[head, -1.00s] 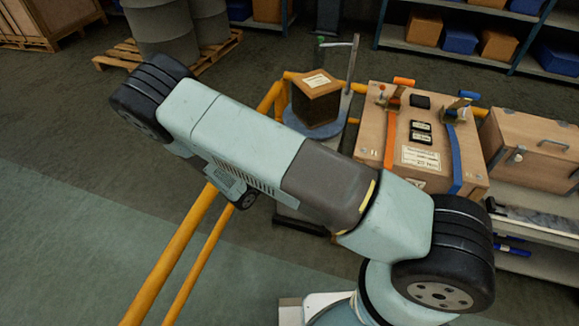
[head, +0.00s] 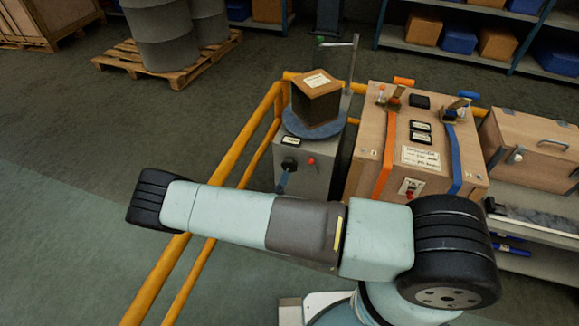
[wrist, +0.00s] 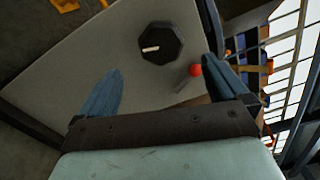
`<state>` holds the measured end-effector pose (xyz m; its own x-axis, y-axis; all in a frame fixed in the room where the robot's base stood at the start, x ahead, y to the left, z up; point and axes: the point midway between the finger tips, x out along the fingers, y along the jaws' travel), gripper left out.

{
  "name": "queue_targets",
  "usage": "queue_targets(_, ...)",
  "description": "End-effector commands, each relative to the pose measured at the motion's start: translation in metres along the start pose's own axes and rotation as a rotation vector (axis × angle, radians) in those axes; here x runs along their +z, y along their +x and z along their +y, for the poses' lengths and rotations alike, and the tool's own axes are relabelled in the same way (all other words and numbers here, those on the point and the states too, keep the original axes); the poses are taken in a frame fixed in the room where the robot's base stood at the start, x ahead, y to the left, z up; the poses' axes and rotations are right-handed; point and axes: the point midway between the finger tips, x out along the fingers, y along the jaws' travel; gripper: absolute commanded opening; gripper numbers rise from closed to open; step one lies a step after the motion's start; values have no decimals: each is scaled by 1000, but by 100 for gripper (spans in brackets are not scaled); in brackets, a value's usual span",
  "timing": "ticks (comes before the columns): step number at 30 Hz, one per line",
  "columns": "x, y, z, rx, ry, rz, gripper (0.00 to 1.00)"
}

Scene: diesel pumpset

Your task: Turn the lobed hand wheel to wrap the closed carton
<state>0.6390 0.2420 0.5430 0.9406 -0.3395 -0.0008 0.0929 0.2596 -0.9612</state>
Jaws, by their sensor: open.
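The lobed hand wheel (wrist: 160,43) is a dark, many-sided knob with a pale mark, on the grey front face of the wrapping machine. In the head view the hand wheel (head: 289,163) is small and black. The closed carton (head: 317,86), brown with a white label, sits on a round blue turntable (head: 313,124) on top of the machine. My gripper (wrist: 160,65) is open and empty. In the wrist view its two blue fingers point toward the panel, on either side below the wheel, apart from it. In the head view, my arm hides most of the gripper.
A red ball-ended knob (wrist: 195,70) sticks out beside the wheel, near my right finger. A yellow rail (head: 222,190) runs along the machine's left. A strapped wooden crate (head: 420,140) stands close on the right. Open floor lies at left.

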Motion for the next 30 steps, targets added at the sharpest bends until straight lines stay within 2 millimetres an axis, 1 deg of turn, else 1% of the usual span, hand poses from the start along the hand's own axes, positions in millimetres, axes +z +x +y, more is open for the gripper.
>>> queue_targets(1,-1,10,0,-2,0,1,100)
queue_targets(6,-1,40,0,-2,1,2,100)
queue_targets(12,-1,74,0,-2,2,3,100)
queue_targets(15,-1,86,0,-1,1,1,100)
queue_targets(18,-1,95,0,-2,1,2,100)
queue_targets(21,0,101,0,0,1,1,100)
queue_targets(30,0,103,0,0,1,1,100)
